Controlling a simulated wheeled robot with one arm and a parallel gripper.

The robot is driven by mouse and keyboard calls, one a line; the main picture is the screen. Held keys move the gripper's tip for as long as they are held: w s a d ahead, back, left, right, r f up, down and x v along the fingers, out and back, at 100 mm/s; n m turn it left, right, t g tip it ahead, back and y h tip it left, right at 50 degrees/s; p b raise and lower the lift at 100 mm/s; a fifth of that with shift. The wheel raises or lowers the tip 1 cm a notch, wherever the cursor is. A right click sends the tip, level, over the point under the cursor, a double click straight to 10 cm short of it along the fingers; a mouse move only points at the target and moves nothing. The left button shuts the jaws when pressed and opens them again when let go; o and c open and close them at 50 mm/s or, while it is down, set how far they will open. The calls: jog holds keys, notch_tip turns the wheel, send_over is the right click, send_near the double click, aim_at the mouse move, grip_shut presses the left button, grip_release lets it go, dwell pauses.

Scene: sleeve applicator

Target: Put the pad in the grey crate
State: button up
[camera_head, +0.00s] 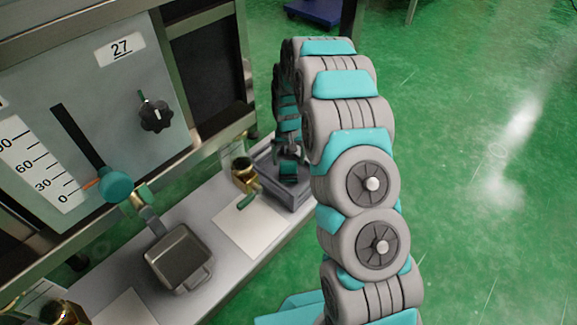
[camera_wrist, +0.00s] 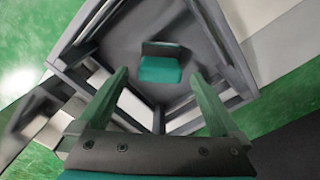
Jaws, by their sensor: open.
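The grey crate (camera_head: 296,198) stands at the far end of the bench in the head view, under my gripper (camera_head: 288,152). In the wrist view the crate (camera_wrist: 232,50) fills the upper middle, with its dark floor showing. The pad (camera_wrist: 160,69), a small teal block with a dark grey strip along one edge, appears inside the crate on its floor. My gripper (camera_wrist: 158,76) is open, with its two green fingers spread on either side of the pad in the picture. A clear gap shows between the fingers and the pad.
A metal pan (camera_head: 179,257) and a white sheet (camera_head: 248,226) lie on the bench (camera_head: 222,262). A brass fitting with a green handle (camera_head: 246,200) stands beside the crate. The panel with a scale and knob (camera_head: 155,114) rises at left. Green floor is open at right.

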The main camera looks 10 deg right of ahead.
notch_tip(320, 180, up, 6)
jog(key=shift+f, duration=0.25)
jog(key=shift+s+r, duration=0.25)
jog(key=shift+r, duration=0.2)
jog(key=s+r+n, duration=0.1)
jog(key=s+r, duration=1.5)
jog(key=s, duration=0.2)
jog(key=s+r+g, duration=0.1)
jog(key=s+r, duration=0.1)
jog(key=s, duration=1)
jog(key=s+r, duration=0.3)
jog(key=s, duration=1)
jog(key=shift+s+d+r+n+g, duration=0.2)
jog(key=shift+s+d+n+g, duration=0.1)
jog(key=shift+n+g, duration=0.1)
jog(key=shift+w, duration=0.1)
